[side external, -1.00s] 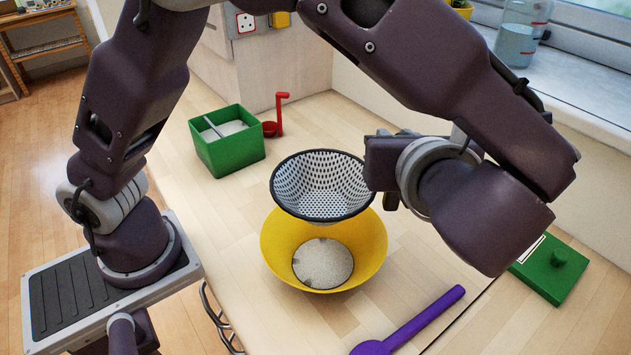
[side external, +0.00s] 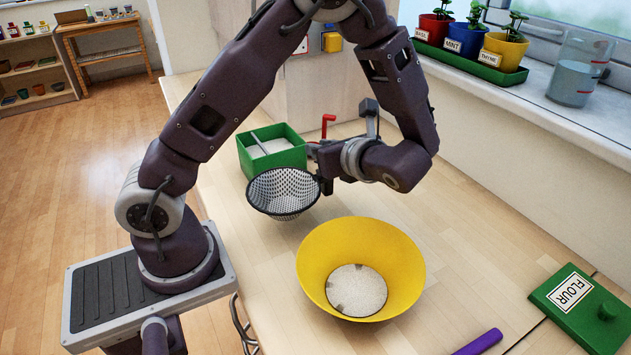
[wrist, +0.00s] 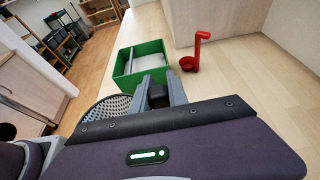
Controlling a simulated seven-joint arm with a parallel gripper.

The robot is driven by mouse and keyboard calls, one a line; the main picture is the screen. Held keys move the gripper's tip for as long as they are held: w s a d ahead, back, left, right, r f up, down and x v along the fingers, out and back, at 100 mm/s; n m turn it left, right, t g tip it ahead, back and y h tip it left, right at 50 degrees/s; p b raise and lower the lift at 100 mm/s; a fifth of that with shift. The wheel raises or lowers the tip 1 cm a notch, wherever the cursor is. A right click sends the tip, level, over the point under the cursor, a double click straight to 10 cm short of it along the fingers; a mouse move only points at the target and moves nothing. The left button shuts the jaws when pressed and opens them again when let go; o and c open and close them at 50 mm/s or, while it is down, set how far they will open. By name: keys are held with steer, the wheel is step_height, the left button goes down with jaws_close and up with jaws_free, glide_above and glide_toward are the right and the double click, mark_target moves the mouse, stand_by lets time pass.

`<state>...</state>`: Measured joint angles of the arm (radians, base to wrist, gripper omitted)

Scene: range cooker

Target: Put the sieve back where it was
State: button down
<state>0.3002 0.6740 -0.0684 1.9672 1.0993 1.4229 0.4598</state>
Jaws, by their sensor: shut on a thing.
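The sieve (side external: 283,194) is a white perforated bowl with a dark rim. In the side external view it is upright, left of and behind the yellow bowl (side external: 318,262), just in front of the green box. My gripper (side external: 322,172) is shut on the sieve's right edge. I cannot tell whether its base touches the worktop. In the wrist view my gripper's fingers (wrist: 160,96) hold the rim, and part of the sieve (wrist: 98,116) shows at their left; the rest is hidden by my wrist. The yellow bowl holds a pale, flour-like powder.
A green divided box (side external: 243,152) with white contents stands close behind the sieve. A red scoop (side external: 328,124) stands beside it, near my gripper. A green FLOUR lid (side external: 590,315) and a purple utensil (side external: 480,343) lie at the right. The worktop (side external: 470,220) right of the bowl is clear.

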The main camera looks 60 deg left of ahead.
mark_target(293, 181)
step_height(293, 181, down, 4)
steer(key=shift+f, duration=0.4)
steer(key=c, duration=1.3)
jaws_free()
